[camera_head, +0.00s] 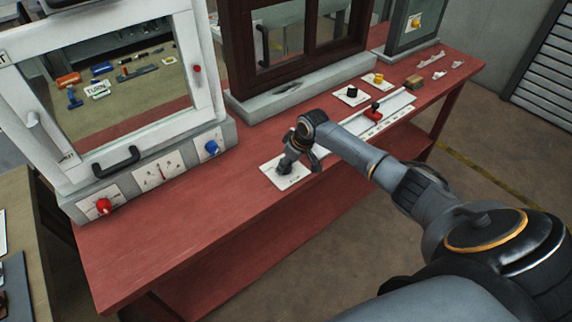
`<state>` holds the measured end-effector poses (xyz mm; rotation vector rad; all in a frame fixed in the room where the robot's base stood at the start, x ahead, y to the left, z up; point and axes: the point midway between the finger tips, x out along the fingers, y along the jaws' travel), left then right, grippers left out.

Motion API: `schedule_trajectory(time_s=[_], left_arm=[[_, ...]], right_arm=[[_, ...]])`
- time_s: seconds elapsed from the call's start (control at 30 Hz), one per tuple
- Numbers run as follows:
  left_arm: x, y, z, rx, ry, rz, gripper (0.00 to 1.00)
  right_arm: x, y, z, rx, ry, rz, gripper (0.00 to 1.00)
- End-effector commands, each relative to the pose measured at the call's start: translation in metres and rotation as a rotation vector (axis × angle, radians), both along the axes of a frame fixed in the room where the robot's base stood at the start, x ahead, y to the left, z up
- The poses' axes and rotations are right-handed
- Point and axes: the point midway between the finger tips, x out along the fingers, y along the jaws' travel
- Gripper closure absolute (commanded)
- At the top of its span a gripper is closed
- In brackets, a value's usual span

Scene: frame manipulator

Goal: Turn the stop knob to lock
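My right arm reaches in from the right, and its gripper (284,168) points down at a white plate (298,178) near the front edge of the red bench. The gripper covers most of what is on this plate, so I cannot see whether it touches or holds a knob there. The plate's lettering is too small to read. A red knob (103,206) and a blue knob (212,147) sit on the base of the white frame at left, away from the gripper. I cannot tell by label which knob is the stop knob. My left gripper is not in view.
The red bench (215,205) also carries a white-framed window with a black handle (120,160), a dark wooden frame (240,55), and a black knob (351,91). A yellow knob (378,78) and a red slider (373,115) are behind my arm. The bench's front left is clear.

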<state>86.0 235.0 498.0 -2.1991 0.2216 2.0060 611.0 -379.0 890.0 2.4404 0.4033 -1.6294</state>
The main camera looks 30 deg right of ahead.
Motion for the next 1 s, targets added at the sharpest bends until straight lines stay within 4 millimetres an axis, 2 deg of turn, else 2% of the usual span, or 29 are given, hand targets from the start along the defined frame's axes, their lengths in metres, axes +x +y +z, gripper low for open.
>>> schedule_trajectory(time_s=[0.6,1.0], left_arm=[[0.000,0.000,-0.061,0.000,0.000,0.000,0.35],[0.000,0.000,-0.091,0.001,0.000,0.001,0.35]], right_arm=[[0.003,-0.003,-0.005,0.000,-0.002,0.580,0.90],[0.004,-0.003,-0.003,-0.001,0.000,0.854,0.90]])
